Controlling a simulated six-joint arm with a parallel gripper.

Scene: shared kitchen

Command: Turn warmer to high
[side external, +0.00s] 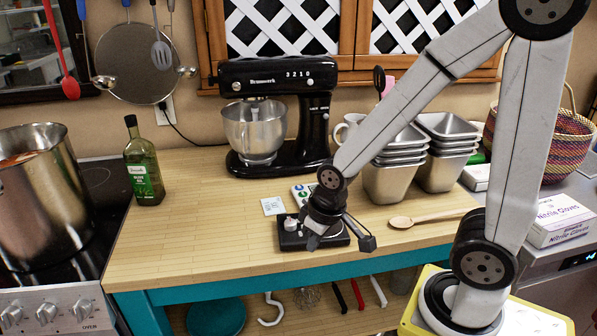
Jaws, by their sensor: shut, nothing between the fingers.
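A small flat black appliance (289,241), which looks like the warmer, sits near the front edge of the wooden counter. A pale knob (291,224) shows on its left part. Its setting marks are too small to read. My gripper (314,241) points down over the appliance, just right of the knob. It is shut and empty. The gripper hides much of the appliance's middle, and I cannot tell whether the fingertips touch it.
A black stand mixer (306,80) with a steel bowl stands behind. Stacked steel pans (388,183) and a wooden spoon (400,222) lie to the right. A small card (272,206) lies behind the warmer. An oil bottle (143,165) stands at left. The counter's left front is clear.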

